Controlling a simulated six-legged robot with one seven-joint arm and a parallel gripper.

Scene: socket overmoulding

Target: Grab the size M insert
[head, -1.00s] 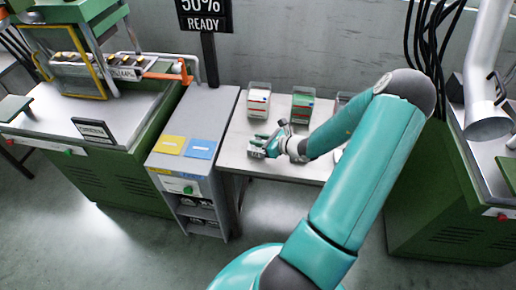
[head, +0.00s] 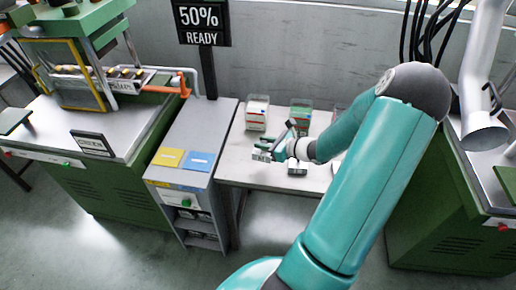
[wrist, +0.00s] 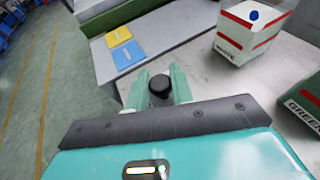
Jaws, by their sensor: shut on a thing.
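My gripper (head: 268,150) is over the left part of the small light-grey table (head: 235,172). In the wrist view my gripper (wrist: 158,88) is shut on a small dark, round-topped insert (wrist: 160,87), which sits between the two teal fingers. No size mark on it can be read. In the head view the held piece is too small to make out clearly. A small grey-white block (head: 297,169) lies on the table below my wrist.
A white box (head: 257,114) and a green box (head: 301,116) stand at the table's back; another is partly behind my arm. Left of the table is a grey cabinet (head: 221,125) with yellow (head: 168,158) and blue (head: 199,161) pads. Green machines flank both sides.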

